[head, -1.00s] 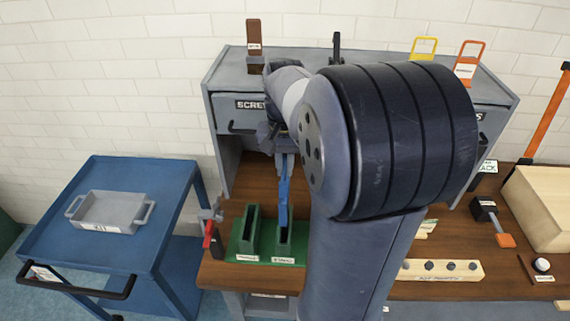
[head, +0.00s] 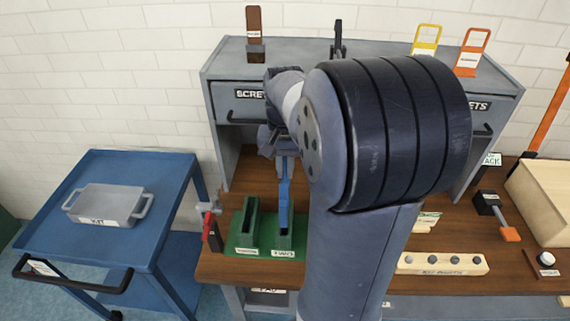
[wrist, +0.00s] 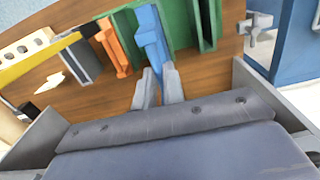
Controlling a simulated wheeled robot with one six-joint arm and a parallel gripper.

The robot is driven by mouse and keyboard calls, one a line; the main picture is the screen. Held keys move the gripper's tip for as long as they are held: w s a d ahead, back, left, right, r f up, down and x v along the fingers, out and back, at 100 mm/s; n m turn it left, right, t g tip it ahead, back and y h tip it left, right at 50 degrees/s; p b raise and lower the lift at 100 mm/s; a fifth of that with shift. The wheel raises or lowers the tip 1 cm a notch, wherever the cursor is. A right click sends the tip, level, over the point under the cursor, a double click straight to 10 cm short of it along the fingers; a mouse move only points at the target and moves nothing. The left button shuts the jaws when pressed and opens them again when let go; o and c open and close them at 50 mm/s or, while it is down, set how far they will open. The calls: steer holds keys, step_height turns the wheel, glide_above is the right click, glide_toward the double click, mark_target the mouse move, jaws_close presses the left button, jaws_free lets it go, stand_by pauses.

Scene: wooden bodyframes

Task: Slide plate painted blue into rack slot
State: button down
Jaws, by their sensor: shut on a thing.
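A narrow blue plate (head: 285,192) stands upright, its lower end at the right-hand slot of the green rack (head: 246,262). How deep it sits in the slot is hard to tell. My gripper (head: 283,150) is shut on the plate's upper end, above the rack, partly hidden by my arm in the head view. In the wrist view the gripper fingertips (wrist: 158,78) pinch the near end of the blue plate (wrist: 150,35), which reaches to the green rack (wrist: 206,25). The rack's left slot looks empty.
A red-handled clamp (head: 210,228) is at the rack's left. A grey cabinet (head: 235,103) stands behind. A blue cart (head: 125,255) with a grey tray (head: 108,203) is at left. A pale block with several knobs (head: 442,264) lies at right. My arm hides the bench middle.

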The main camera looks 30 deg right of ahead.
steer(key=shift+f+b, duration=0.4)
steer(key=shift+f, duration=0.55)
steer(key=shift+p, duration=0.45)
stand_by(0.9)
steer(key=shift+f+b, duration=3.5)
steer(key=shift+f, duration=1.55)
steer(key=c, duration=1.4)
jaws_free()
steer(key=shift+c, duration=0.2)
step_height(320, 180, up, 11)
steer(key=shift+f, duration=0.1)
